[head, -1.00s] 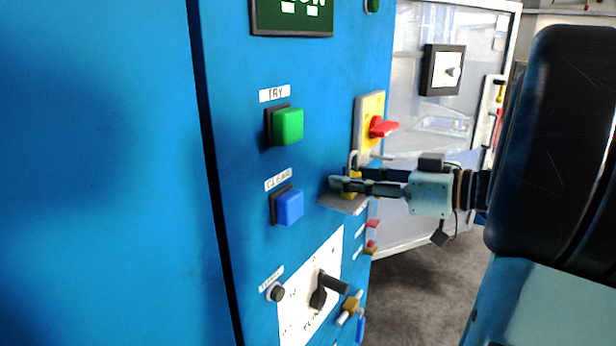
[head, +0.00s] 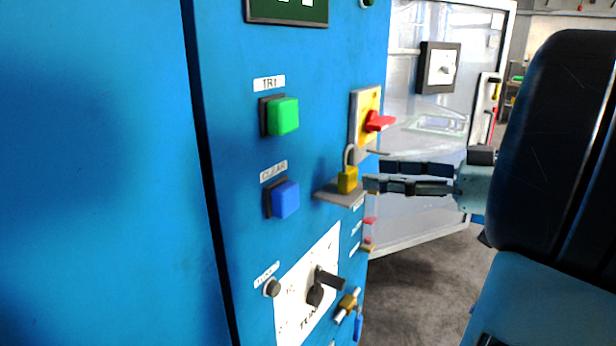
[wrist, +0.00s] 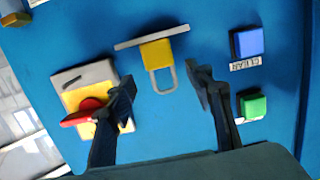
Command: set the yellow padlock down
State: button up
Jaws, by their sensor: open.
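The yellow padlock (head: 347,179) stands upright on a small grey shelf (head: 328,191) on the blue machine, its grey shackle upward. My gripper (head: 370,177) is open and empty, to the right of the padlock and apart from it. In the wrist view, the padlock (wrist: 157,54) rests against the shelf (wrist: 152,37), with its shackle pointing down the picture. The open fingers (wrist: 160,83) lie to either side of the shackle, with a clear gap between them.
A red rotary switch on a yellow plate (head: 367,108) sits just above the shelf; in the wrist view the red handle (wrist: 82,113) is close to the left finger. Green (head: 282,116) and blue (head: 284,199) buttons are left. A black-handled selector (head: 325,283) is below.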

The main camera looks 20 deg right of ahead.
jog(key=shift+b+v, duration=0.3)
jog(key=shift+v, duration=2.05)
jog(key=shift+f, duration=0.1)
